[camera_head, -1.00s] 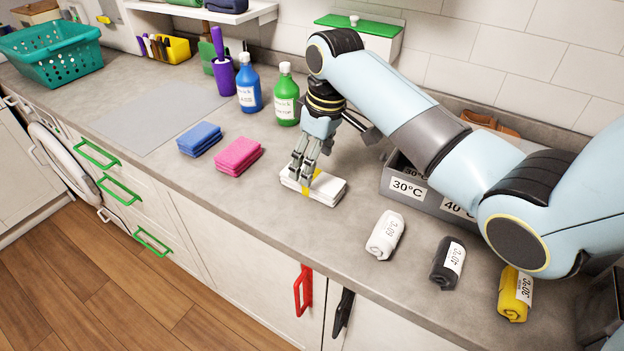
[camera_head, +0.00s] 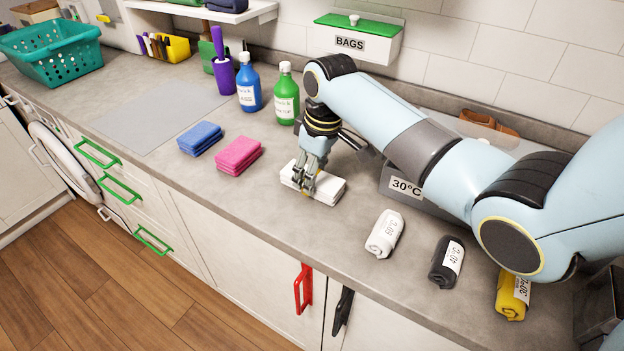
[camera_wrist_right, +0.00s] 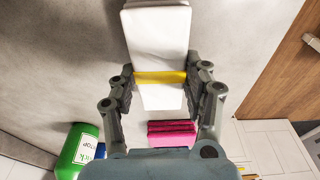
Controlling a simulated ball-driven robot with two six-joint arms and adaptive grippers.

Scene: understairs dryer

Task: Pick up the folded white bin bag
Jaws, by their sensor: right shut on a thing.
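The folded white bin bag (camera_head: 331,188) lies flat on the grey worktop in the head view. It is a stack of white layers with a yellow band, which shows clearly in the right wrist view along with the bag (camera_wrist_right: 158,35). My right gripper (camera_head: 309,190) comes down on it from above and is shut on it around the band. In the right wrist view the fingers of my right gripper (camera_wrist_right: 160,85) stand on both long sides of the bag. My left gripper is in neither view.
A blue cloth stack (camera_head: 200,138) and a pink one (camera_head: 238,155) lie to the left. Blue (camera_head: 248,85) and green (camera_head: 286,95) bottles stand behind. Labelled rolls, white (camera_head: 384,234), dark (camera_head: 446,262) and yellow (camera_head: 512,293), lie to the right. A grey bin (camera_head: 405,186) stands beside my arm.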

